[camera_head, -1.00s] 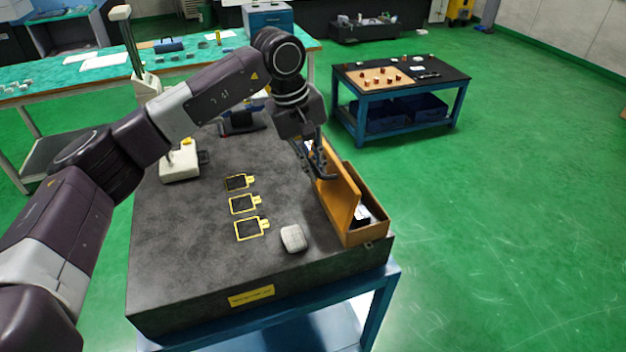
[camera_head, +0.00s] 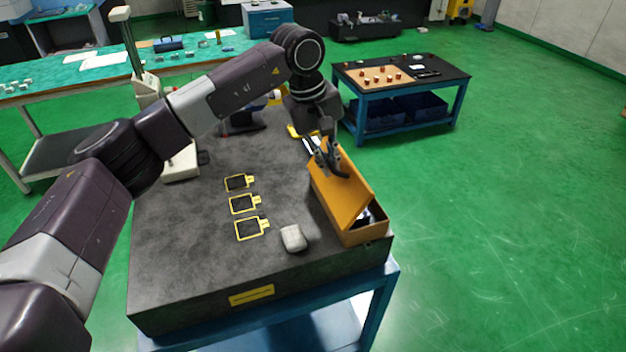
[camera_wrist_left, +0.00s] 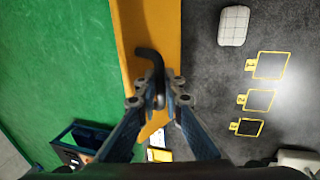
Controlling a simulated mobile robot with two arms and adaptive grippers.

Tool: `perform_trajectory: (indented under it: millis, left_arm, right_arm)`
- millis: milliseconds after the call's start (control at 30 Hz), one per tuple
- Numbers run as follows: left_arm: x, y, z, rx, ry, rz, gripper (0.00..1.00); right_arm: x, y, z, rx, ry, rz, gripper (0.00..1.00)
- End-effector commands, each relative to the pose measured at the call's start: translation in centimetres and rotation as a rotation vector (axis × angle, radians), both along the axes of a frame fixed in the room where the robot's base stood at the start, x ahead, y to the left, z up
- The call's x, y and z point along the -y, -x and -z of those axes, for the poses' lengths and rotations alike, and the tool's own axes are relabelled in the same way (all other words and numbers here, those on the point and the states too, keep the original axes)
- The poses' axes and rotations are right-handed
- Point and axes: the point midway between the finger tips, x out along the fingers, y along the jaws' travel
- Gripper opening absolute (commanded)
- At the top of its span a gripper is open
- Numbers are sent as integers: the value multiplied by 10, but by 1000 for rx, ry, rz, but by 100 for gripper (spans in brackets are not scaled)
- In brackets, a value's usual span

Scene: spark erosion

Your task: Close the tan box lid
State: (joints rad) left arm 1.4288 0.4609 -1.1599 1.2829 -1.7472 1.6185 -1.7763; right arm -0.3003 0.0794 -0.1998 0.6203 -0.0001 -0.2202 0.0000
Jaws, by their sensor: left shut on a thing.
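The tan box (camera_head: 367,238) stands at the right edge of the dark stone slab. Its lid (camera_head: 343,198) is tilted over the opening, with a dark gap along the right side where some contents show. My left gripper (camera_head: 333,168) is at the far end of the lid, pointing down. In the left wrist view its fingers (camera_wrist_left: 158,103) are shut on a black bent rod (camera_wrist_left: 152,62), with the tan lid (camera_wrist_left: 155,25) right beneath. Whether the rod touches the lid is unclear. My right gripper is not in view.
A pale rounded block (camera_head: 293,238) lies on the slab (camera_head: 200,270) left of the box. Several yellow-outlined plates (camera_head: 250,228) lie further left. A low blue-framed table (camera_head: 445,80) stands behind. Green floor is clear on the right.

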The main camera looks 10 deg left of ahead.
Motion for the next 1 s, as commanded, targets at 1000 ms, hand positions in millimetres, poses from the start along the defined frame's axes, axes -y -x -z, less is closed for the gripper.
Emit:
perform_trajectory:
  millis: [1000]
  left_arm:
    - [17,-12,2,1,0,-1,0]
  right_arm:
    - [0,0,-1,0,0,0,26]
